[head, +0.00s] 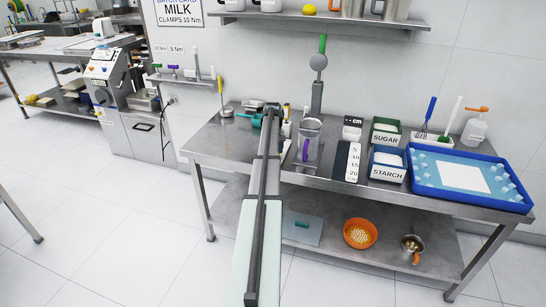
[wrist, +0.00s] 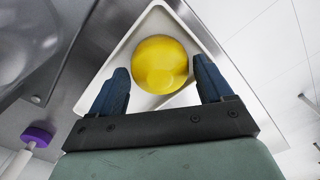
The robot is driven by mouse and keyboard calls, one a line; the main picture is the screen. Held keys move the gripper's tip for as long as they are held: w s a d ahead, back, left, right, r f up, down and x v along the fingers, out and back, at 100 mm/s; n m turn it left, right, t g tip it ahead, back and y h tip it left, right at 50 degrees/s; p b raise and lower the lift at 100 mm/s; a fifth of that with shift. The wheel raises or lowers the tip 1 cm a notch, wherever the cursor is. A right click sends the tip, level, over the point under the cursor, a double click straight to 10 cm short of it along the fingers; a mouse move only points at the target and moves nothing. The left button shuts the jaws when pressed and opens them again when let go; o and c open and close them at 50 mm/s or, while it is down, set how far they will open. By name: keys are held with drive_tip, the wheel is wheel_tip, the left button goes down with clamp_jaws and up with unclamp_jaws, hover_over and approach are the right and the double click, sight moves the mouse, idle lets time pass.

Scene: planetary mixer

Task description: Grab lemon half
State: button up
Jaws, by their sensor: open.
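The lemon half (wrist: 160,62) shows in the wrist view as a smooth, round yellow thing in a white tray (wrist: 100,83). My gripper (wrist: 162,68) is open, with one dark blue finger on each side of the lemon half. Whether the fingers touch it I cannot tell. In the head view, my arm stretches over the steel table (head: 225,140), and I cannot make out the lemon half or the fingers there.
A clear jug (head: 309,135) with a purple handle stands right of my arm. Further right are sugar (head: 386,132) and starch (head: 388,166) bins and a blue tray (head: 425,190). A wall shelf (head: 330,20) above holds a yellow object (head: 310,9).

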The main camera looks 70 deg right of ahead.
drive_tip(key=shift+c, duration=0.5)
drive_tip(key=c, duration=0.7)
drive_tip(key=shift+r, duration=0.15)
